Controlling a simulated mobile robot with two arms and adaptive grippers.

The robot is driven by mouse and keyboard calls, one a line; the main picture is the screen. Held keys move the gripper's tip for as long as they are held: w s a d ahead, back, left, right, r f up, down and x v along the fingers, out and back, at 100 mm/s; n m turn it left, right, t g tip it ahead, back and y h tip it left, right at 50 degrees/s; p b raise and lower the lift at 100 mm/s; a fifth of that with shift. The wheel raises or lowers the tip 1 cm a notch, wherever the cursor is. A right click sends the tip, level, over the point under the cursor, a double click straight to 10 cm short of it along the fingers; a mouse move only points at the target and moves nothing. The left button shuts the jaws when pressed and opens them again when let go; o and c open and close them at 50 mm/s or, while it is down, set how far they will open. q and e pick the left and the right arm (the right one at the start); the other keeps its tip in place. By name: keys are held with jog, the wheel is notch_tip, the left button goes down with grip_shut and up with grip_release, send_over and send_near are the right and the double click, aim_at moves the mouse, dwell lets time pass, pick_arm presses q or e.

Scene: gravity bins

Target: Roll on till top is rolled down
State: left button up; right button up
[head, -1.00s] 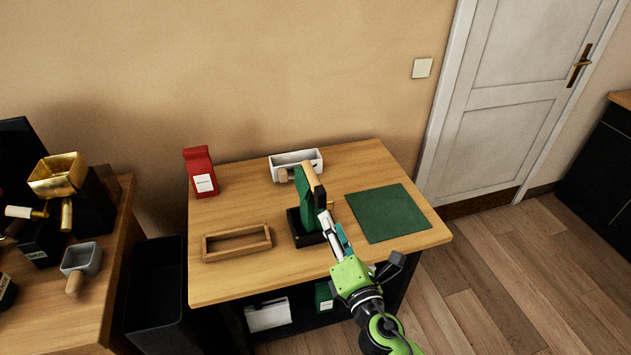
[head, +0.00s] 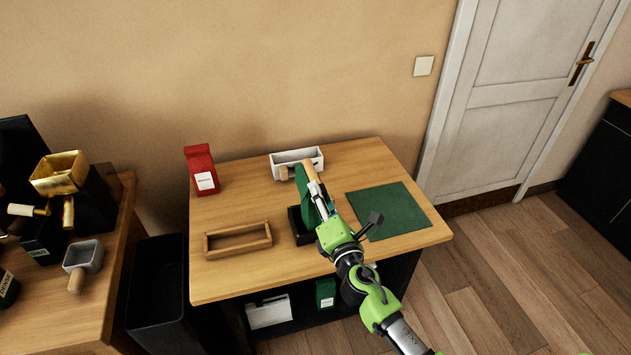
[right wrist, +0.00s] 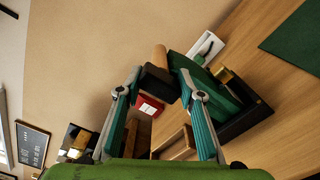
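A green bag (head: 302,188) stands upright in a black holder (head: 296,228) near the table's middle. At its top is a tool with a wooden handle (head: 308,170). In the right wrist view the tool's black block (right wrist: 160,84) shows between the fingertips, and the bag (right wrist: 222,92) is at the right. My right gripper (head: 320,193) is at the top of the bag, with its fingertips (right wrist: 160,72) on either side of the block. I cannot tell whether they press on it. The gripper hides part of the bag and block. My left gripper is not in view.
A red bag (head: 201,170) and a white tray (head: 297,155) stand at the back. A wooden frame (head: 237,250) lies front left. A green mat (head: 390,208) lies right of the holder. A dark bin (head: 157,285) stands left of the table (head: 235,282).

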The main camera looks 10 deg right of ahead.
jog(key=shift+c, duration=0.4)
grip_shut()
jog(key=m, duration=0.1)
jog(key=m+b, duration=0.1)
jog(key=shift+f+m, duration=0.2)
jog(key=shift+m, duration=0.1)
jog(key=shift+m+b, duration=0.35)
jog(key=shift+m, duration=0.85)
jog(key=m, duration=0.3)
jog(key=shift+r, duration=0.25)
